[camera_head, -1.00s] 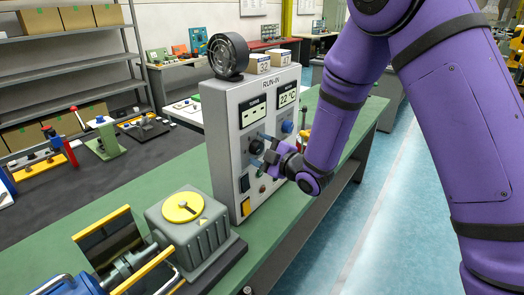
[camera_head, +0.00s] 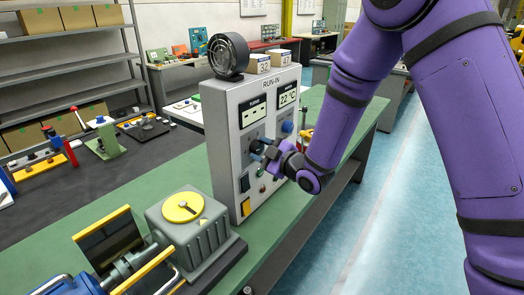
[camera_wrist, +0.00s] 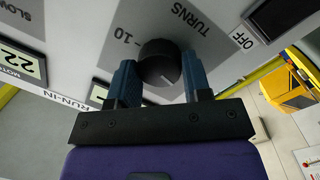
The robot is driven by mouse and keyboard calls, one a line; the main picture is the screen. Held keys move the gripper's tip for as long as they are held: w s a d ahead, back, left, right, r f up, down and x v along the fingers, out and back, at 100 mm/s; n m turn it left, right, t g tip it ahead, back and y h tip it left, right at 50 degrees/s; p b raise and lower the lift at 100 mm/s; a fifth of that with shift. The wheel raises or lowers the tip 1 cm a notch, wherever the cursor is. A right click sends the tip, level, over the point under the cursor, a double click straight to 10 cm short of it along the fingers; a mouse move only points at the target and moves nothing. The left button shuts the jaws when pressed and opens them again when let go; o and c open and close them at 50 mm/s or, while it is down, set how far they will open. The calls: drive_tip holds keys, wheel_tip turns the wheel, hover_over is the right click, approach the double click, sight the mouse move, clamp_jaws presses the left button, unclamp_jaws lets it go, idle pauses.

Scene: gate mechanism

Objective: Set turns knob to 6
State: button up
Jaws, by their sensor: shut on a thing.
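The turns knob (camera_wrist: 160,62) is a round black knob on the light grey RUN-IN panel (camera_head: 226,160). My gripper (camera_wrist: 161,76) is shut on the knob, one blue finger on each side. In the head view my gripper (camera_head: 262,149) is at the panel's front and largely hides the knob. The left display (camera_head: 253,115) shows dashes, and the right display (camera_head: 287,97) reads 22 °C.
A blue knob (camera_head: 287,127) is to the right on the panel, and a black switch (camera_head: 245,183) is lower left. A grey box with a yellow dial (camera_head: 183,207) stands on the green bench in front. A round black fan (camera_head: 228,54) tops the panel.

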drive_tip(key=m, duration=0.4)
drive_tip(key=shift+d+g, duration=0.1)
drive_tip(key=shift+g, duration=0.2)
drive_tip(key=shift+m+g, duration=0.3)
drive_tip(key=shift+m, duration=2)
drive_tip(key=o, duration=0.9)
drive_tip(key=shift+r, duration=0.1)
drive_tip(key=v, duration=1)
drive_tip(key=shift+s+d, duration=0.2)
drive_tip(key=shift+d, duration=0.05)
